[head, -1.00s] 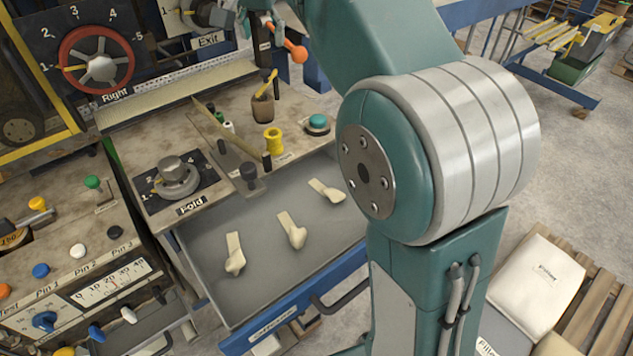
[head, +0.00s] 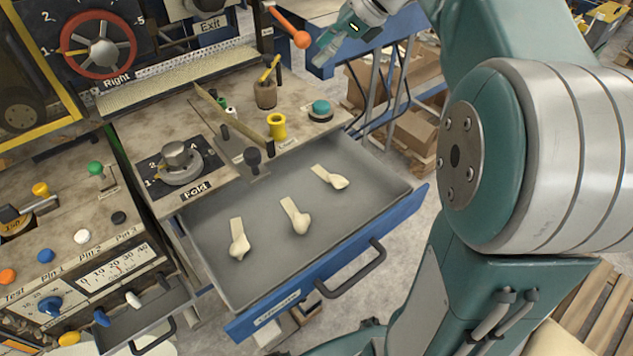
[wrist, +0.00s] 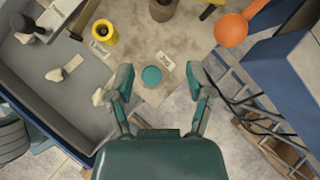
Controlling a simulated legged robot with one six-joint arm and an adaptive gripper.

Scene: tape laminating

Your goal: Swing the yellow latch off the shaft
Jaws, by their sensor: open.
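I cannot pick out a yellow latch on a shaft for certain in either view. In the head view my gripper (head: 326,52) shows in part at the top, right of the orange-knobbed lever (head: 291,36). In the wrist view my gripper (wrist: 161,88) is open, its two fingers spread wide with nothing held. Between the fingers, below, lies a teal button (wrist: 151,75) on a small plate. The orange knob (wrist: 231,30) is at the upper right there, apart from the fingers.
A yellow spool-shaped part (head: 277,127) and a brown cup (head: 265,94) stand on the worktop. An open grey drawer (head: 205,265) holds three pale scoop-like pieces. A red handwheel (head: 98,45) is at upper left. Blue framework (head: 400,35) and cardboard boxes (head: 408,128) stand right of the bench.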

